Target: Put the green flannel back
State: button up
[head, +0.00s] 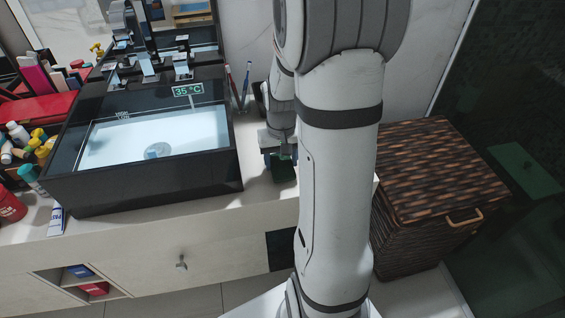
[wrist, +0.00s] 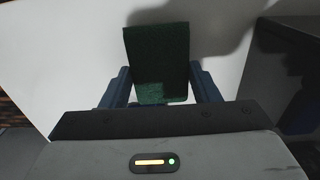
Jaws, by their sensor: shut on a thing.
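The green flannel (head: 284,174) is a dark green folded cloth at the white counter, just right of the black sink. My gripper (head: 280,158) is shut on it, with the arm reaching down from above. In the wrist view the flannel (wrist: 158,55) stands between the two blue-grey fingers of my gripper (wrist: 160,80) and extends beyond them over the white surface. I cannot tell whether its lower edge touches the counter. My arm hides part of the counter to its right.
The black vessel sink (head: 75,178) stands left of my gripper. Toothbrushes (head: 245,85) stand behind it. A brown wicker basket (head: 435,165) is on the right. A dark square (head: 281,251) shows on the counter's front. Bottles and a blue-and-white tube (head: 56,220) crowd the left.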

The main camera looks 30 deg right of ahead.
jog(key=shift+f, duration=0.55)
jog(key=shift+f, duration=0.2)
jog(key=o, duration=0.9)
